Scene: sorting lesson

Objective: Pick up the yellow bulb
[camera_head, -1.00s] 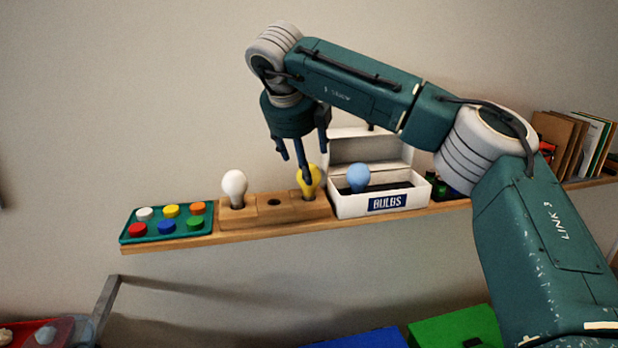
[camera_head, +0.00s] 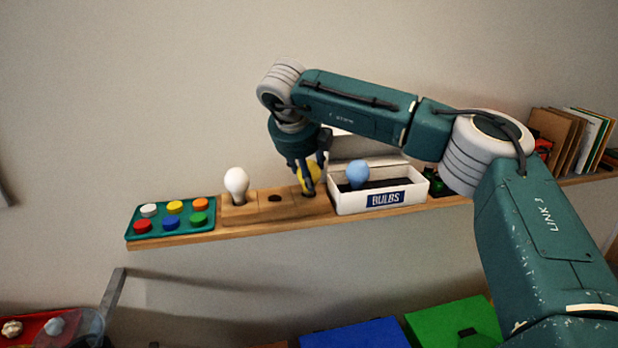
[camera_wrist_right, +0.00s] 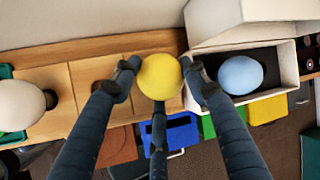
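The yellow bulb (camera_head: 311,178) stands at the right end of a wooden holder block (camera_head: 268,212) on the shelf. My right gripper (camera_head: 308,180) is lowered over it from above and partly hides it. In the right wrist view the yellow bulb (camera_wrist_right: 160,76) lies between the fingers of my right gripper (camera_wrist_right: 162,76), one on each side and a third below. The fingers look spread around the bulb; firm contact is not clear. The bulb's base is hidden. My left gripper is not in view.
A white bulb (camera_head: 236,183) stands at the block's left end, with an empty hole (camera_head: 275,198) between. A blue bulb (camera_head: 357,172) sits in the white BULBS box (camera_head: 350,202) close on the right. A teal tray (camera_head: 168,232) with colored discs lies at the left.

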